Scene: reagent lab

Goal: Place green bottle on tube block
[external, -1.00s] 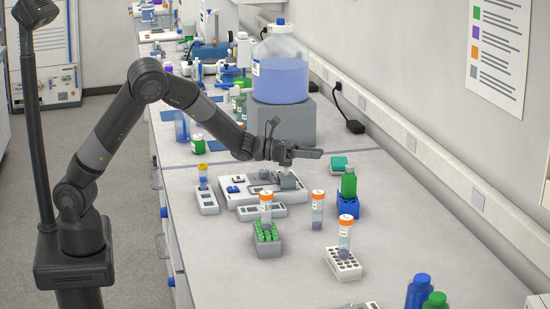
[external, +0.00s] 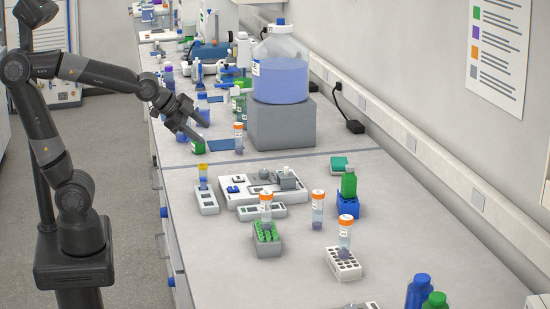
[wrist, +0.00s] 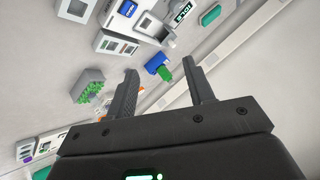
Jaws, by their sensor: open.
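A green bottle (external: 349,184) stands upright on top of a blue tube block (external: 348,205) at the right of the bench. Both also show in the wrist view, the green bottle (wrist: 164,73) against the blue block (wrist: 154,62), beyond the space between my fingers. My gripper (external: 199,127) is open and empty over the far left part of the bench, well away from the bottle. Its two spread fingers show in the wrist view (wrist: 161,78) with nothing held between them.
A grey block with green tubes (external: 267,244) and a white rack (external: 343,264) stand nearer the front, with orange-capped tubes about. A large blue-filled jug (external: 281,80) sits on a grey box (external: 281,122). More bottles (external: 418,292) stand at the front right.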

